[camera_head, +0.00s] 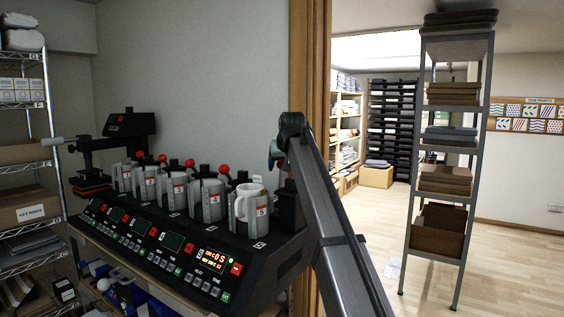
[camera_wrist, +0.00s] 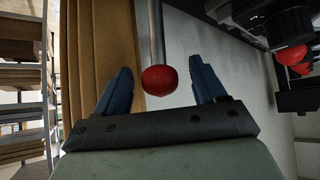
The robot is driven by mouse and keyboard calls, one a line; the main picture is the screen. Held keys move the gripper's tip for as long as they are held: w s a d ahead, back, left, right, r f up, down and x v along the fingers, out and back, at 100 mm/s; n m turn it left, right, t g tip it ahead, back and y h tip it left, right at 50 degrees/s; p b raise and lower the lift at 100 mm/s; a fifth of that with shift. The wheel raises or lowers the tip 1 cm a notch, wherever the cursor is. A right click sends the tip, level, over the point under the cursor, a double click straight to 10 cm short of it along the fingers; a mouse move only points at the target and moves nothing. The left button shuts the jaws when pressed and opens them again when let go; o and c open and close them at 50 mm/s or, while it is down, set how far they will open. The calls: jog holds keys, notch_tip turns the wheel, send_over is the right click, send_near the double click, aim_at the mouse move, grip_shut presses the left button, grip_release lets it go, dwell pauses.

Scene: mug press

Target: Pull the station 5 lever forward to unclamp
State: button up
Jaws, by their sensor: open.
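In the wrist view a red ball knob (camera_wrist: 159,80) on a grey metal rod (camera_wrist: 156,30) sits between the two blue fingers of my open gripper (camera_wrist: 161,66). A gap shows on each side of the knob, wider on the right. In the head view my gripper (camera_head: 276,152) is at the right end of the press (camera_head: 262,262), above and behind the white mug (camera_head: 249,205) labelled 5. The station 5 lever is hidden there behind my gripper and arm. The mug stands upright in its station. The station 5 display (camera_head: 211,255) is lit red.
Several other stations with grey clamps (camera_head: 205,201) and red lever knobs (camera_head: 224,169) run to the left. A second press (camera_head: 130,125) stands at the far left end. A wooden door frame (camera_head: 308,80) is close behind my arm. A shelf rack (camera_head: 448,150) stands farther right.

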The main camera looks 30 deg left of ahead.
jog(key=c, duration=0.8)
jog(key=shift+s, duration=1.15)
jog(key=shift+c, duration=0.2)
jog(key=shift+s, duration=0.1)
jog(key=shift+s+f, duration=0.15)
jog(key=shift+s, duration=0.95)
